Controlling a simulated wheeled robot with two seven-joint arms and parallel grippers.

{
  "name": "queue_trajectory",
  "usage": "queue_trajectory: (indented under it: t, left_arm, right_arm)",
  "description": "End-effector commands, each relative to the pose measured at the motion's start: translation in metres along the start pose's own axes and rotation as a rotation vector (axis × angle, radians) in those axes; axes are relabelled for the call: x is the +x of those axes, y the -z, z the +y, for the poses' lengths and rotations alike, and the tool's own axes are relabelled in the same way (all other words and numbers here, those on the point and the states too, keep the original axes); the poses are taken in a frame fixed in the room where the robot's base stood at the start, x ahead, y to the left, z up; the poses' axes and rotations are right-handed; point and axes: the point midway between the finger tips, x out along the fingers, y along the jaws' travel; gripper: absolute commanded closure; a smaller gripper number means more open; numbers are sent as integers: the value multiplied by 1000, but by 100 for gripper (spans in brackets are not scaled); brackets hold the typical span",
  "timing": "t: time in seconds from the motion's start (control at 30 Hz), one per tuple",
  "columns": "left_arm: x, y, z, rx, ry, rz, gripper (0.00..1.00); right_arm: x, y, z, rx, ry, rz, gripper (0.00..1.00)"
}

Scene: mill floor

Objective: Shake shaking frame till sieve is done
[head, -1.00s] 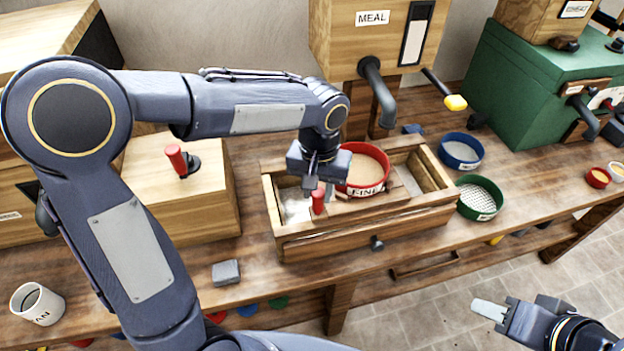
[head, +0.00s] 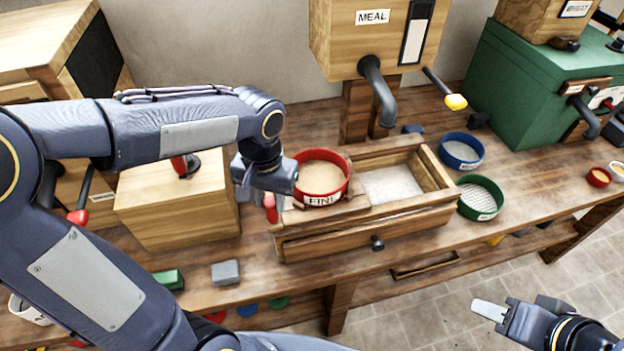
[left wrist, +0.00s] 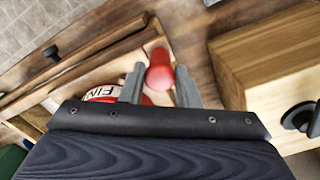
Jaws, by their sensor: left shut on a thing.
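The wooden shaking frame (head: 352,206) sits at the left end of the long wooden box (head: 330,246). The red-rimmed sieve marked FINE (head: 322,199) rests on it, with tan meal inside. My left gripper (head: 268,200) is shut on the frame's red handle (head: 271,211). In the left wrist view the handle (left wrist: 160,75) stands between the two grey fingers, and part of the sieve (left wrist: 103,93) shows beside them. White flour (head: 392,183) lies in the box's open right part. My right gripper (head: 490,310) hangs low at the right, with nothing visible in it; its finger gap cannot be made out.
A green-rimmed sieve (head: 481,197) and a blue-rimmed sieve (head: 461,151) stand right of the box. The MEAL bin (head: 385,40) and its spout rise behind. A wooden case (head: 180,215) stands close left. A grey block (head: 226,272) lies near the bench's front edge.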

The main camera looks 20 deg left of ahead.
Motion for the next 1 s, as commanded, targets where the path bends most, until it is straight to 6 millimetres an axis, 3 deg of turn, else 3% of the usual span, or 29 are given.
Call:
queue_trajectory:
  t: [0.23,0.73,1.0]
  left_arm:
    - [-1,6,8,4,-1,2,88]
    - [-1,44,76,4,-1,3,88]
    - [-1,49,84,1,0,3,88]
  right_arm:
    - [-1,0,0,0,0,0,64]
    - [-6,3,-3,0,0,0,64]
    - [-7,3,-3,0,0,0,64]
